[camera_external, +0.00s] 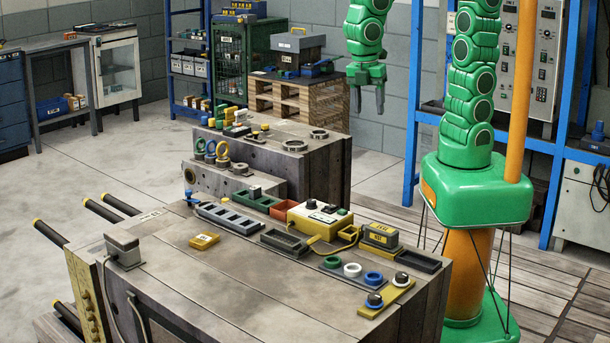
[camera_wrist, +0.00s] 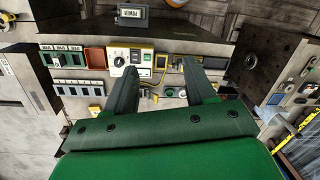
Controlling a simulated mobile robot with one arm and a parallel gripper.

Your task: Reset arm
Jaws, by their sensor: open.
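My green arm hangs down in the external view, with my gripper (camera_external: 367,98) pointing downward in the air, behind and above the work block. Its two grey fingers are apart with nothing between them. In the wrist view, my gripper (camera_wrist: 165,75) shows both fingers spread and empty. The grey-topped work block (camera_external: 250,285) below carries a yellow control box (camera_external: 318,218) with a white face and knobs. The control box also shows between the fingers in the wrist view (camera_wrist: 130,70). No finger touches anything.
Coloured rings (camera_external: 352,270), grey trays (camera_external: 230,217) and a yellow block (camera_external: 204,241) lie on the work block. A second block (camera_external: 320,150) stands behind it. A wooden pallet stack (camera_external: 300,100) and blue rack posts (camera_external: 412,100) stand near my arm.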

